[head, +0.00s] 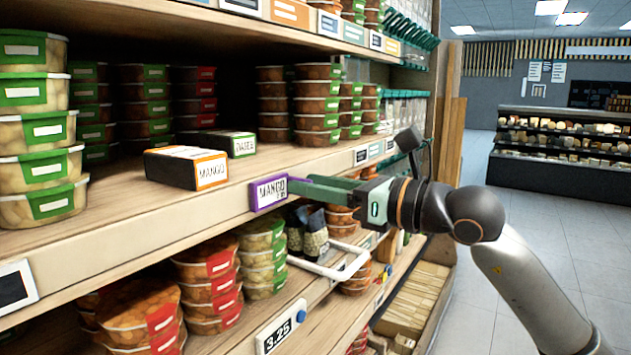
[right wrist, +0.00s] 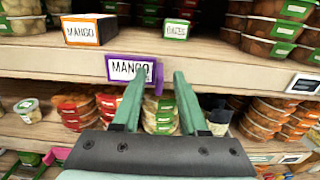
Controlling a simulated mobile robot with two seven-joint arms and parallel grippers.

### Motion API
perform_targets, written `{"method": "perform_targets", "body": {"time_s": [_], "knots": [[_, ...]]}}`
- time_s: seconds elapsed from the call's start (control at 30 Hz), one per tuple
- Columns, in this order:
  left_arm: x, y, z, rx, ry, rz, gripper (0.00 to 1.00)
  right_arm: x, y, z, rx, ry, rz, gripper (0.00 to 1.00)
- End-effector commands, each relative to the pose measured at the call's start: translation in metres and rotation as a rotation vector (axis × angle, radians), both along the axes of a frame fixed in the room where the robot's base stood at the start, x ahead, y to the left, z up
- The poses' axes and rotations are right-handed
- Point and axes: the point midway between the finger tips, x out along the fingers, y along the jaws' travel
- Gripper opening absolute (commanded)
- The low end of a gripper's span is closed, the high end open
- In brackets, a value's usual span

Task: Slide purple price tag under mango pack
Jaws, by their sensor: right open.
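The purple-framed price tag (head: 268,194) reads MANGO and sits on the front edge of the upper shelf. The black, orange-edged mango pack (head: 172,169) stands on that shelf, up and to the left of the tag. The right wrist view also shows the tag (right wrist: 122,69), with the pack (right wrist: 88,31) up and to its left. My right gripper (right wrist: 165,73) is open at the tag's right end. Its left finger overlaps that end, and a purple part shows between the fingers; contact is unclear. The right gripper (head: 301,189) also shows in the head view. My left gripper is not in view.
A dark DATES pack (head: 219,143) stands behind and right of the mango pack. Stacked fruit tubs (head: 42,130) fill the shelf's left end. More tubs (head: 210,285) sit on the lower shelf. The shelf edge left of the purple tag is bare for a stretch.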

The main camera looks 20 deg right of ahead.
Motion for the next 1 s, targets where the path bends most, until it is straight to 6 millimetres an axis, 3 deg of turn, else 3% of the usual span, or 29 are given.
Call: {"method": "perform_targets", "body": {"time_s": [0.17,0.53,1.0], "knots": [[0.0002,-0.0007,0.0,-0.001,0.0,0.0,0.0,-0.0002,-0.0001,-0.0001,0.0,0.0,0.0,0.4],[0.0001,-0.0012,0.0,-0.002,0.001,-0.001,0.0,-0.0003,-0.0004,-0.0001,0.001,0.001,0.0,0.0],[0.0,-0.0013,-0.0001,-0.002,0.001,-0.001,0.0,-0.0002,-0.0005,-0.0002,0.001,0.001,0.0,0.0]]}}
